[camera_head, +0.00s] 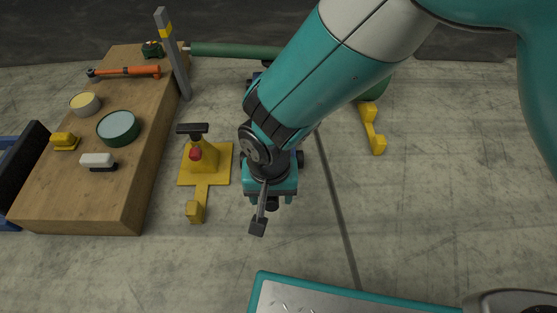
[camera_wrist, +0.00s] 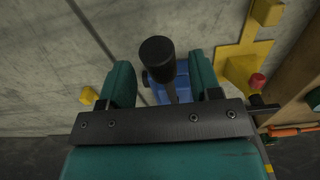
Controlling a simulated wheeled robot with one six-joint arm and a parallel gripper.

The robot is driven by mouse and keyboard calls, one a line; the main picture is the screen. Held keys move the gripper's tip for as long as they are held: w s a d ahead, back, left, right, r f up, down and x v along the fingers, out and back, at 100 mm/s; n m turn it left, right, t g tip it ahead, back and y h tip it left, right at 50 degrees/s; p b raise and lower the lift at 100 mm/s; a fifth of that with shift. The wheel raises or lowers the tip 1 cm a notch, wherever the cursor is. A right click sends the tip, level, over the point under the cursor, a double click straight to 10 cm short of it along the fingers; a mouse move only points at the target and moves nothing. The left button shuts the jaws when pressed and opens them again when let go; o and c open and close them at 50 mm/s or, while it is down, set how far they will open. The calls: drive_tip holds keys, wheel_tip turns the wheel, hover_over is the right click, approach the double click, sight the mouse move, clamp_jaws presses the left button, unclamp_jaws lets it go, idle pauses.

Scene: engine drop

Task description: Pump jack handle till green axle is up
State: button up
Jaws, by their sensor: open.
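My gripper (camera_head: 270,198) points down at mid-picture in the head view. In the wrist view its two teal fingers (camera_wrist: 162,84) are apart. The jack handle, a grey rod with a dark end (camera_head: 258,228), shows in front of the gripper. In the wrist view its round black end (camera_wrist: 157,52) is between the fingers, with gaps on both sides. The blue jack body (camera_wrist: 183,89) lies below it, mostly hidden by my arm in the head view. The green axle (camera_head: 235,50) is a long tube at the back, its right part hidden behind my arm.
A yellow stand (camera_head: 222,174) with a red knob is left of the gripper. A wooden bench (camera_head: 110,208) with tins and tools is further left. A grey post (camera_head: 172,55) stands by the axle. A yellow piece (camera_head: 371,128) is at right.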

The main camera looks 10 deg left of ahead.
wheel_tip(320, 180, down, 2)
drive_tip(key=shift+f+b, duration=0.1)
drive_tip(key=shift+b, duration=0.25)
